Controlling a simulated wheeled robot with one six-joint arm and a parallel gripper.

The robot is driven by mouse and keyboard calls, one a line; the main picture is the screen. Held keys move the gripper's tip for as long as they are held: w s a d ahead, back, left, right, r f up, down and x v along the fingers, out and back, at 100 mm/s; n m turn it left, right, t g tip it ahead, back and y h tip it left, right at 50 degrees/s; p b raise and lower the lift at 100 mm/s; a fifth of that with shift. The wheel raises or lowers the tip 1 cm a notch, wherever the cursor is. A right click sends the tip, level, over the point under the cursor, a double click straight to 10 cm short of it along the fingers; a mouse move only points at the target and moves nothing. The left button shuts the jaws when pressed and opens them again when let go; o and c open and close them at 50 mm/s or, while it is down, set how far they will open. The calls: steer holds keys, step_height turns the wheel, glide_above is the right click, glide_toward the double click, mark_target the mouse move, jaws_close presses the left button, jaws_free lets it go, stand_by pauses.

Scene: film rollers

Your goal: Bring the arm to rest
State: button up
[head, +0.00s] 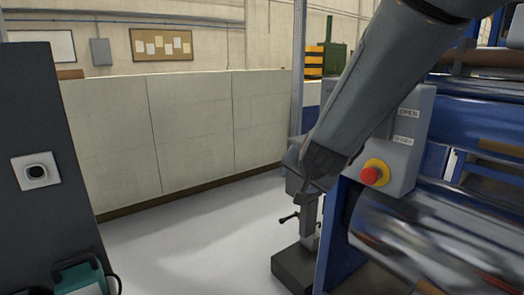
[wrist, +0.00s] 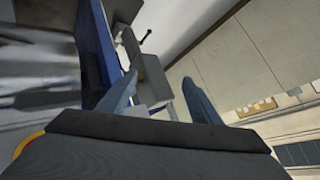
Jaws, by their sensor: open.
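My arm comes down from the upper right in the head view, and its end, my gripper (head: 306,188), is beside the blue roller machine (head: 345,232). In the wrist view my gripper (wrist: 163,90) shows two blue-grey fingers spread apart. I see nothing held between them. Past the fingers is a grey post (wrist: 132,48) with a small black lever. In the head view this post (head: 308,222) stands on a dark block, below my gripper. I cannot tell how far the fingers are from the post.
A grey control box (head: 408,130) with a red button (head: 374,173) is close to the right of my arm. Shiny film (head: 430,245) runs over the machine's rollers. A dark cabinet (head: 45,150) stands at the left. The pale floor (head: 190,245) between is clear, up to a low wall (head: 190,130).

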steer(key=s+d+f+n+g, duration=0.2)
steer(key=s+d+f+g, duration=0.1)
steer(key=s, duration=0.6)
steer(key=s+d+f+n+g, duration=0.2)
steer(key=s+f+g, duration=0.1)
steer(key=s, duration=0.6)
steer(key=s+d+f+n+g, duration=0.2)
steer(key=s+d+f+g, duration=0.1)
steer(key=s, duration=0.7)
step_height(320, 180, down, 2)
steer(key=shift+d+f+n+g+h, duration=0.1)
steer(key=shift+d+n+g+h, duration=0.25)
steer(key=shift+g, duration=0.15)
steer(key=shift+w, duration=0.1)
